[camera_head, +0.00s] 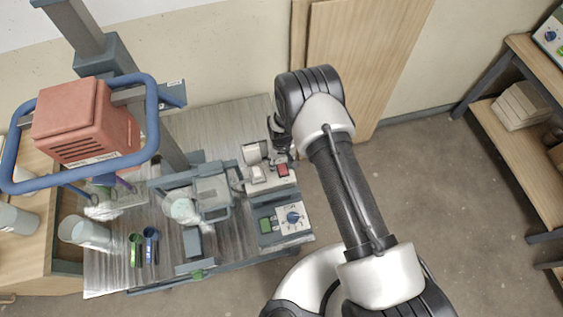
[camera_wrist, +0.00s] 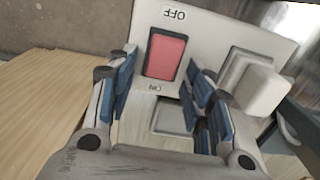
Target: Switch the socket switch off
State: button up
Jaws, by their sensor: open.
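The red rocker switch (camera_wrist: 166,56) sits in a dark frame on a white socket plate (camera_wrist: 207,32). In the wrist view the OFF label is above it and the ON label below. Which side of the rocker is pressed in, I cannot tell. My gripper (camera_wrist: 161,70) is open and empty, its blue-padded fingers either side of the switch in the picture. Whether a finger touches the plate is unclear. In the head view the red switch (camera_head: 283,170) is on the bench's right side, with my gripper (camera_head: 277,134) just beyond it.
A white plug-like block (camera_wrist: 264,90) stands out from the plate, right of my fingers. In the head view a control box with a blue knob (camera_head: 292,217) stands in front of the socket. A mixer with a red motor housing (camera_head: 85,120) is at the left, near cups.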

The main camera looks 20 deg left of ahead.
jog(key=shift+c, duration=0.4)
jog(key=c, duration=1)
jog(key=shift+o, duration=0.2)
jog(key=shift+s+d+r+t+y+p, duration=0.1)
jog(key=shift+s+r+t+y+p, duration=0.1)
jog(key=shift+t+y+p, duration=0.15)
jog(key=shift+s+d+f+t+y+b, duration=0.15)
jog(key=shift+t+y+b, duration=0.15)
jog(key=shift+t+b, duration=0.35)
jog(key=shift+s+t+y+b, duration=0.1)
jog(key=shift+t+y+b, duration=0.15)
jog(key=shift+t+b, duration=0.3)
jog(key=shift+r+t+b, duration=0.2)
jog(key=shift+t+b, duration=0.05)
jog(key=shift+b, duration=0.05)
jog(key=o, duration=1)
jog(key=shift+o, duration=0.2)
